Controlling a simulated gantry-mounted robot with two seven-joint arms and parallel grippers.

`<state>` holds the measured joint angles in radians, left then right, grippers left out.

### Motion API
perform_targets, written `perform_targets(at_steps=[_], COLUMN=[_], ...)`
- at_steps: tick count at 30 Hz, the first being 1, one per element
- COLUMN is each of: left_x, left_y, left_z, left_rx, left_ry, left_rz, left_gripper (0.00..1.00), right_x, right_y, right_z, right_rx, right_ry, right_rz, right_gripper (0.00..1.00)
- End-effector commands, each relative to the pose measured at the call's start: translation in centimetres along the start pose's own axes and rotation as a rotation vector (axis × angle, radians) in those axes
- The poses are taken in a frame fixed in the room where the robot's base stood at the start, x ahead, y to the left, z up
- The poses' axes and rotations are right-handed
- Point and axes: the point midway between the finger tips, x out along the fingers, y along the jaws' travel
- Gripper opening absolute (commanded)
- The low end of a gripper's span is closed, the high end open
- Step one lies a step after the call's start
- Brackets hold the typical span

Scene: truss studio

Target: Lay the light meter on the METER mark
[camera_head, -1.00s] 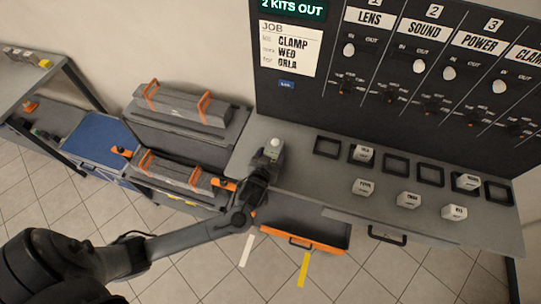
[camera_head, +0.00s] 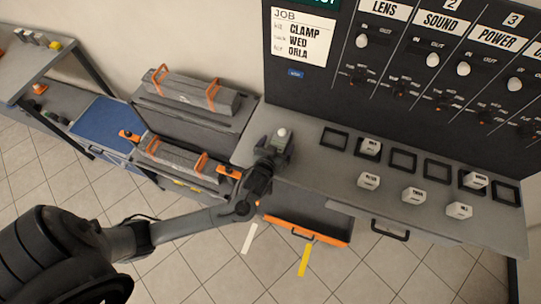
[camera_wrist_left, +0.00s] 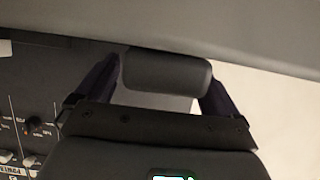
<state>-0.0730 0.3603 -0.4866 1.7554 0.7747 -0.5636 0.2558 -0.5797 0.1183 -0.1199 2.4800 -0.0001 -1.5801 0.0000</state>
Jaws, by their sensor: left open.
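A small grey body with a white dome, which looks like the light meter (camera_head: 287,147), is at the left end of the grey bench. My left gripper (camera_head: 270,158) is open at its near side, pointing at the bench. I cannot tell whether the meter rests on the bench or sits between the fingers. In the left wrist view the two fingers (camera_wrist_left: 160,95) stand apart, with a dark rounded block (camera_wrist_left: 165,70) between them. A small lit green patch shows at that view's bottom edge. I can read no METER mark. My right gripper is out of view.
The bench (camera_head: 330,180) holds several black square frames and white labelled blocks (camera_head: 413,194). A dark switch panel (camera_head: 400,90) rises behind. An orange-edged drawer (camera_head: 305,232) stands open below. Grey cases with orange handles (camera_head: 190,95) and a blue surface (camera_head: 102,128) are at left.

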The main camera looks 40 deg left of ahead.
Motion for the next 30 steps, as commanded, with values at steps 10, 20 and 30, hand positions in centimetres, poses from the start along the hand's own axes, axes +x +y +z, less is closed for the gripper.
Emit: perform_targets(at_steps=[10,20,30], left_x=[-5.9,-10.5,-14.1], left_y=[0.0,0.0,2.7], left_z=[0.1,0.1,2.5], left_rx=[-0.002,0.0,0.04], left_ry=[-0.003,-0.002,-0.289], left_rz=[0.002,0.001,0.183], left_gripper=[0.95,0.95,0.95], right_x=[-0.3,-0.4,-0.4], right_y=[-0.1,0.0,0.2], right_z=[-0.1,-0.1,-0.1], right_rx=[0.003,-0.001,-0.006], right_ry=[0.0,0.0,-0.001], right_rz=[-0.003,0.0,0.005], right_gripper=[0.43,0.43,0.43])
